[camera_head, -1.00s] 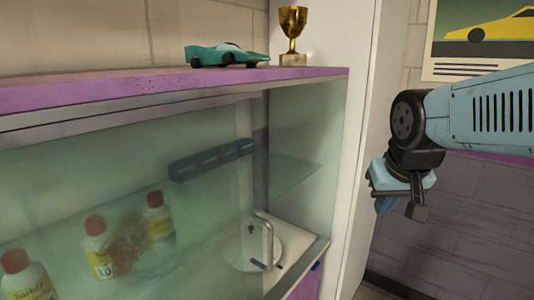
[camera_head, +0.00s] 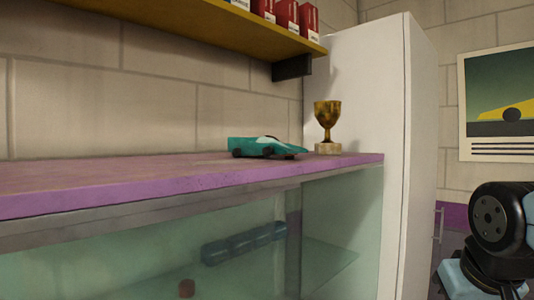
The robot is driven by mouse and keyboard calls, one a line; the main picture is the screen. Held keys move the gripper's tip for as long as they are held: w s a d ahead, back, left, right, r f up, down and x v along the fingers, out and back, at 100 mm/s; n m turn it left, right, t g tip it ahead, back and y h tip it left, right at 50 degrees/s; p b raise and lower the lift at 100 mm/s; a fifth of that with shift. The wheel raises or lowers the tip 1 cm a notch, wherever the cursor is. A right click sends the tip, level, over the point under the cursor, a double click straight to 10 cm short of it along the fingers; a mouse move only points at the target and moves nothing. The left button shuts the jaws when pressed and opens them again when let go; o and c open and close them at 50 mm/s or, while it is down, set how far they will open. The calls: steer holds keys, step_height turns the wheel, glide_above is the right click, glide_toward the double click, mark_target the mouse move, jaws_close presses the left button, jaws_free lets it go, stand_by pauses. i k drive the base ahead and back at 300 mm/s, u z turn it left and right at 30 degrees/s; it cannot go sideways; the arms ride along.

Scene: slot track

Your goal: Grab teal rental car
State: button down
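The teal toy car (camera_head: 265,147) sits on the purple top of the glass display case, near its right end. It points to the right and stands left of a gold trophy. My gripper (camera_head: 482,284) is at the lower right edge of the view, right of the case and well apart from the car. Its fingers are cut off by the bottom of the picture, so I cannot see whether it is open or shut.
The purple case top (camera_head: 110,182) is bare left of the car. The gold trophy (camera_head: 327,127) stands close beside the car. A yellow shelf (camera_head: 200,27) with red boxes (camera_head: 287,14) hangs above. A tall white cabinet (camera_head: 385,130) stands behind the case's right end.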

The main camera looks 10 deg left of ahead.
mark_target(266, 146)
steer(key=k, duration=1.65)
steer(key=u, duration=0.7)
steer(key=i, duration=0.5)
steer(key=z, duration=0.15)
